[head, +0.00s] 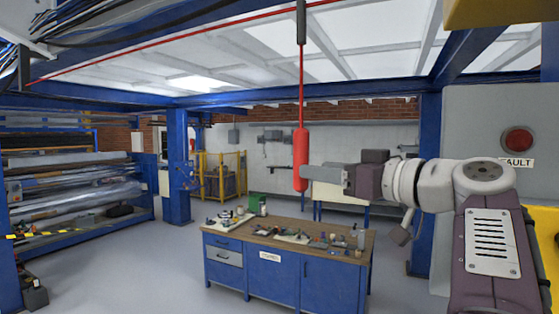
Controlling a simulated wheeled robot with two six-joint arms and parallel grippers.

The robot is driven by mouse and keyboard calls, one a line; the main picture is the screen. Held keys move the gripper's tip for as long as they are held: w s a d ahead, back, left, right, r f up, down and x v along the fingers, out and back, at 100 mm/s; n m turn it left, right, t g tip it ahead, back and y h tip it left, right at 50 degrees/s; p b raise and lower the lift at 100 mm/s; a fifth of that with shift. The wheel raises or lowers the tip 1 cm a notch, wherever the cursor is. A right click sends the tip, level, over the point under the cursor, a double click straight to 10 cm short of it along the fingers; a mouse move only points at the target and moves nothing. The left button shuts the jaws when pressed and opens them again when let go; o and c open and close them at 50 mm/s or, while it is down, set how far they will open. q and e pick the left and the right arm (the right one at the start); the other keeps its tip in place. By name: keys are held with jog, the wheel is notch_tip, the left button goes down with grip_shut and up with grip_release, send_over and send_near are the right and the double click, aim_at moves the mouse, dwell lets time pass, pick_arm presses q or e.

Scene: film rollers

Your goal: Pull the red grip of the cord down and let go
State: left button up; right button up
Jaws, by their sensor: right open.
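The red grip (301,150) hangs upright on a thin red cord (301,85) in the middle of the head view. The cord comes down from a dark fitting (301,22) at the top. My right gripper (310,178) comes in from the right and points left, level with the lower part of the grip. Its jaws are open, with the fingertips at the grip's right edge; whether they touch or surround it I cannot tell. My left gripper is not in view.
A blue workbench (270,275) with tools on its wooden top stands below and behind the grip. A grey panel (460,115) with a red fault lamp (518,139) is at the right. Rollers (75,190) stand at the left.

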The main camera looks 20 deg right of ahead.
jog(key=shift+w+a+r+p, duration=0.5)
jog(key=shift+a+r+p, duration=0.15)
jog(key=shift+p, duration=0.35)
jog(key=f+p+x, duration=0.1)
jog(key=p+x, duration=0.1)
jog(key=x, duration=0.5)
jog(key=shift+d+p, duration=0.3)
jog(key=shift+d, duration=0.05)
jog(key=shift+s+f, duration=0.1)
jog(key=shift+s, duration=0.05)
jog(key=c, duration=0.3)
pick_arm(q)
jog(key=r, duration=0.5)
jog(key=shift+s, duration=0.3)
pick_arm(e)
grip_shut()
